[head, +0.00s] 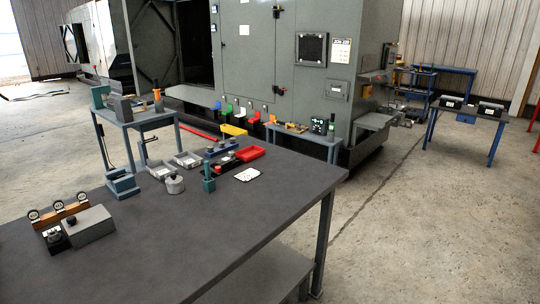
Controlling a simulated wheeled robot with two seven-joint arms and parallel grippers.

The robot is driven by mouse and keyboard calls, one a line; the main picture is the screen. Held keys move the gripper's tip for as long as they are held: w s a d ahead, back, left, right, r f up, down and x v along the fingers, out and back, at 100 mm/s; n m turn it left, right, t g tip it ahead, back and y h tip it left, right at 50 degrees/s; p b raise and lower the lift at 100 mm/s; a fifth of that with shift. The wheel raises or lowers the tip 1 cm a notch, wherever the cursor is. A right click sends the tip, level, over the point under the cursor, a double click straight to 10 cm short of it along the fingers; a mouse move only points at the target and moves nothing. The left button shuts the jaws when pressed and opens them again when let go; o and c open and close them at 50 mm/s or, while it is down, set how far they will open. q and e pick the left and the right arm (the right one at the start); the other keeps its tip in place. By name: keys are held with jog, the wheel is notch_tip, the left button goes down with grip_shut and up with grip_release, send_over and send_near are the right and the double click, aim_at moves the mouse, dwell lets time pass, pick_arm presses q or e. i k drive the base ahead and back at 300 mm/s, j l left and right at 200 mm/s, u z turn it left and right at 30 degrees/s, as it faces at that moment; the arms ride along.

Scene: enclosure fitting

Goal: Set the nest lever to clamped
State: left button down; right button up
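Neither of my grippers shows in the head view. No part that I can surely name as the nest lever can be made out. On the near dark grey table (225,215) stand several small fixtures. A grey block (90,226) with a dark knob sits at the left, touching or close to a small black fixture (54,241). A blue stand (122,184) is at the table's far left edge. A green upright post (208,178) stands near a dark strip with small parts (222,166). Whether any of these is the nest, and its lever's position, I cannot tell.
A wooden block with dials (58,212), a round grey pot (174,185), grey trays (160,171), a red tray (250,153) and a white card (247,174) share the table. Its near middle and right are clear. A large grey machine (285,60) stands behind.

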aim_at(217, 170)
jog(key=i+l+z, duration=0.2)
jog(key=i+l, duration=0.3)
jog(key=i+l+z, duration=0.25)
jog(key=i+l, duration=0.3)
jog(key=i+l+z, duration=0.2)
jog(key=i+l, duration=0.25)
jog(key=i, duration=0.15)
